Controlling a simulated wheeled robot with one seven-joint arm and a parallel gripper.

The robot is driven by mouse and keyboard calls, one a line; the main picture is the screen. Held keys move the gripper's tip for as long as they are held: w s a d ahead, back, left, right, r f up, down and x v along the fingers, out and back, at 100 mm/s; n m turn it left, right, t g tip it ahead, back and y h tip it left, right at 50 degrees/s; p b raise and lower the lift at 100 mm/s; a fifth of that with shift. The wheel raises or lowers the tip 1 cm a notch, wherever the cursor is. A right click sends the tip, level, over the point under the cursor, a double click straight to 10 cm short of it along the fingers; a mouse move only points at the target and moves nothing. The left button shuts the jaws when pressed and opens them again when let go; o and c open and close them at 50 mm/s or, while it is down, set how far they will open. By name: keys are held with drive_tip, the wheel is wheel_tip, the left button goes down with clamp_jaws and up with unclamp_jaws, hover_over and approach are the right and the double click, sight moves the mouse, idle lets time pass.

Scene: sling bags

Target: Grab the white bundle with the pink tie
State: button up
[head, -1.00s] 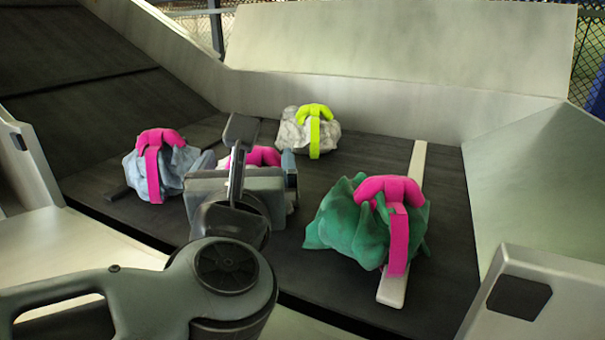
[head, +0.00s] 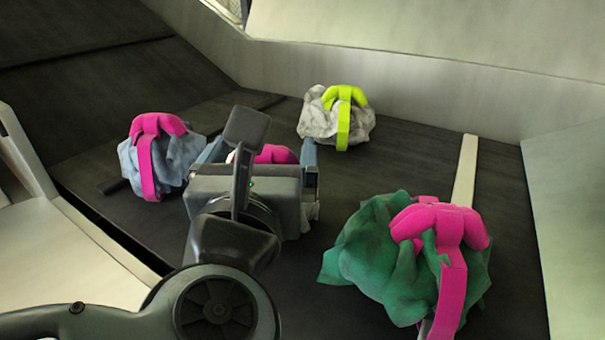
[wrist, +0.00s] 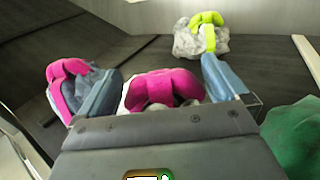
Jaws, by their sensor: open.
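The white bundle with the pink tie (head: 276,154) is mostly hidden behind my gripper in the head view; its pink top and a little pale cloth show. In the wrist view its pink tie (wrist: 166,86) lies between the two fingers, with white cloth at its left edge and below. My gripper (head: 262,152) is open, with one finger on each side of the bundle. In the wrist view my gripper (wrist: 160,78) shows its fingers apart. I cannot tell whether they touch the cloth.
A blue-grey bundle with a pink tie (head: 150,160) sits close on the left. A pale bundle with a yellow-green tie (head: 342,120) lies behind. A green bundle with a pink tie (head: 375,255) lies front right, by a pale strip (head: 466,170). Dark floor is clear between them.

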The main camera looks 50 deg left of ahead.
drive_tip(key=c, duration=1.6)
